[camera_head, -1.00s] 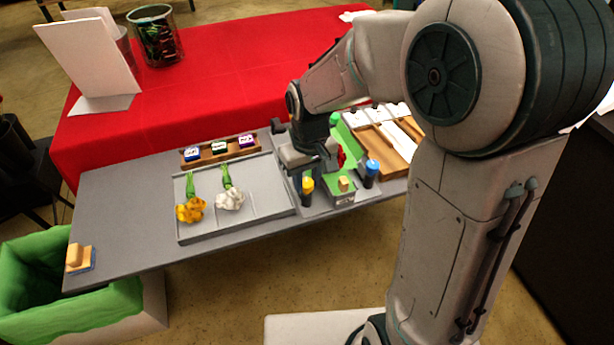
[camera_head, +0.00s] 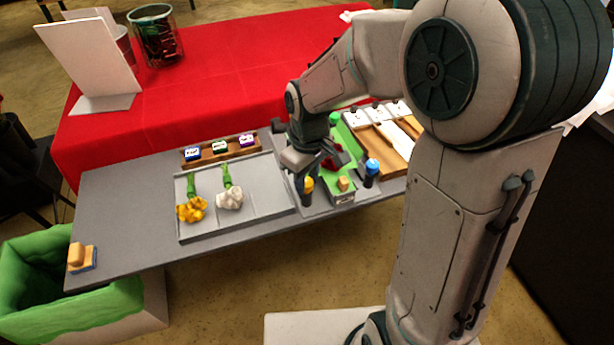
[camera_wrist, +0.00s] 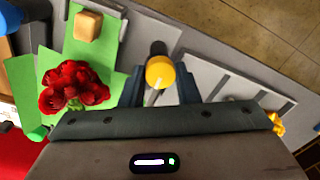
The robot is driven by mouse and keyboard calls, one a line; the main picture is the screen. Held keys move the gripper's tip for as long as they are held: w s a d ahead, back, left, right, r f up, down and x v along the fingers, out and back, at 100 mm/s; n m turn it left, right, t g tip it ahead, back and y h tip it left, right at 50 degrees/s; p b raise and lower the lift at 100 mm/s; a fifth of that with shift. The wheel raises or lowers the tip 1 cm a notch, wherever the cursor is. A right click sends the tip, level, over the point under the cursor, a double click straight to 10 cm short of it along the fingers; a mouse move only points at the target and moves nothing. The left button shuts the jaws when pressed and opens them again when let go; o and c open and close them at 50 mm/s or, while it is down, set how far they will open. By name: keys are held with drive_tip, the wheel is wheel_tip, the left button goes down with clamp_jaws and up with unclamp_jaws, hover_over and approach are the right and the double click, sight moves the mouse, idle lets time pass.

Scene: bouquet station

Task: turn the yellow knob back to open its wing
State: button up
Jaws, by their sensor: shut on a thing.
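The yellow knob (camera_wrist: 160,72) sits between the two fingers of my gripper (camera_wrist: 162,88) in the wrist view, and the gripper is shut on it. A pale line runs across its top. In the head view the yellow knob (camera_head: 308,186) stands on a dark post at the front of the station, below my gripper (camera_head: 304,176). The red flower bunch (camera_wrist: 74,88) lies on green wrap (camera_wrist: 105,52) beside the knob. It shows partly in the head view behind the gripper. I cannot clearly tell the wing's position, as the gripper hides part of the station.
A blue knob (camera_head: 371,167) stands right of the yellow one, with a wooden block (camera_head: 344,184) between. A grey tray (camera_head: 262,205) at left holds yellow flowers (camera_head: 191,210) and white flowers (camera_head: 230,198). A green-lined bin (camera_head: 120,298) is at front left.

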sight(308, 181)
drive_tip(key=shift+w+a+r, duration=0.1)
drive_tip(key=shift+r, duration=0.05)
drive_tip(key=o, duration=1)
drive_tip(key=shift+c, duration=0.2)
wheel_tip(308, 181, up, 14)
drive_tip(key=shift+d, duration=0.25)
drive_tip(key=s+d+f+m+t, duration=0.1)
drive_tip(key=s+d+f+m, duration=0.1)
drive_tip(key=s+d+m, duration=0.2)
drive_tip(key=s+d+f+m+t, duration=0.2)
drive_tip(key=s+d+m, duration=0.3)
drive_tip(key=s+d, duration=0.2)
drive_tip(key=shift+s+d+f, duration=0.25)
drive_tip(key=shift+s+d, duration=0.1)
drive_tip(key=shift+s, duration=0.45)
